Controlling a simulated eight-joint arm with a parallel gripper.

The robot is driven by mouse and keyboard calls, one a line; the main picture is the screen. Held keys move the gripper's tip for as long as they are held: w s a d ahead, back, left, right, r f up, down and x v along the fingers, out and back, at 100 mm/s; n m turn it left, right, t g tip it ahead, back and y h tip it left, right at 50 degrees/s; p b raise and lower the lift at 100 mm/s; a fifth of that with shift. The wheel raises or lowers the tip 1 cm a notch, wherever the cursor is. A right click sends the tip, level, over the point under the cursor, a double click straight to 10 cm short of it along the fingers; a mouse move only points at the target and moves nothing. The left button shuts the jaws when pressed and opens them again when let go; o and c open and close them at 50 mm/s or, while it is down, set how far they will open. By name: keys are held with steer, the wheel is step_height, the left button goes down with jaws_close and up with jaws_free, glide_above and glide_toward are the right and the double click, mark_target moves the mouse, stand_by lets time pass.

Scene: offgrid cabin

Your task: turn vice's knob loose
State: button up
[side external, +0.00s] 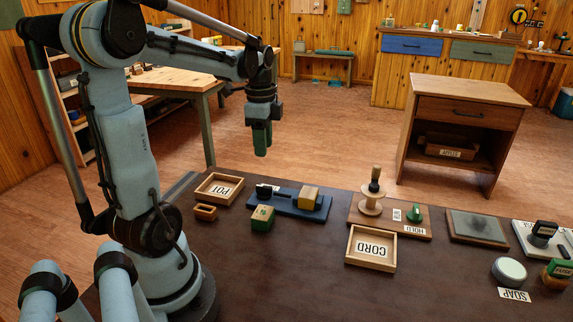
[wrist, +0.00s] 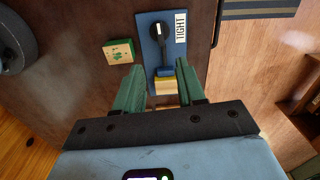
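The vice is a blue base (side external: 286,206) on the dark table, with a black knob (side external: 264,191) at its left end and a yellowish block (side external: 308,197) at its right end. In the wrist view the knob (wrist: 160,38) has a pale pointer mark, and a label (wrist: 181,28) beside it reads TIGHT. The yellowish block (wrist: 165,86) shows nearer my fingers. My gripper (side external: 262,148) hangs above and behind the vice, clear of it, with green fingers pointing down. In the wrist view the fingers are apart with nothing held between them.
A POT tray (side external: 219,188) and a small wooden box (side external: 205,212) are to the left. A CORD tray (side external: 371,248) and a board with a spool (side external: 372,199) are to the right.

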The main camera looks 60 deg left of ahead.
mark_target(264, 187)
steer(key=f, duration=1.2)
steer(key=shift+s+a+f, duration=0.1)
steer(key=shift+a, duration=0.15)
jaws_close()
